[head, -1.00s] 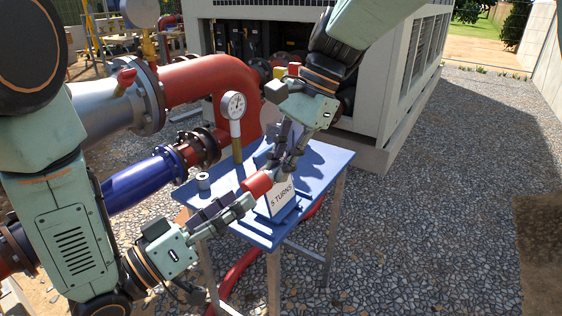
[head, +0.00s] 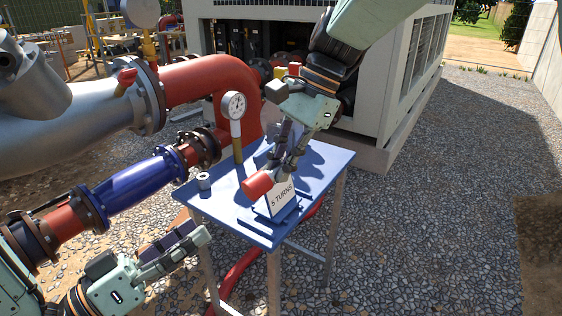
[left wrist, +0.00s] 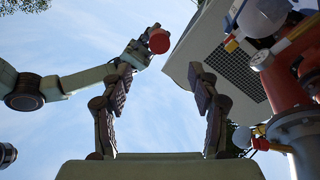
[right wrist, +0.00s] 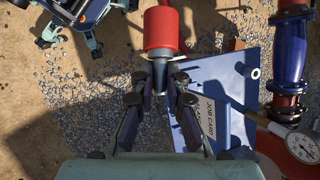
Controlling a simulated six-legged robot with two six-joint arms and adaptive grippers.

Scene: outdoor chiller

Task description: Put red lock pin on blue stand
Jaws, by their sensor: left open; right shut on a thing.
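The red lock pin (head: 258,184) is a red cylinder with a grey shank, which shows in the right wrist view (right wrist: 160,28). My right gripper (head: 284,163) is shut on the shank and holds the pin tilted over the blue stand. The blue stand (head: 330,160) is a blue-topped table with metal legs; its top also shows in the right wrist view (right wrist: 236,72). My left gripper (head: 200,236) is open and empty, left of the stand's front corner. In the left wrist view, the pin (left wrist: 158,40) appears beyond its open fingers (left wrist: 163,75).
A pressure gauge (head: 233,105) and red pipe (head: 205,82) rise behind. The gravel at right is clear.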

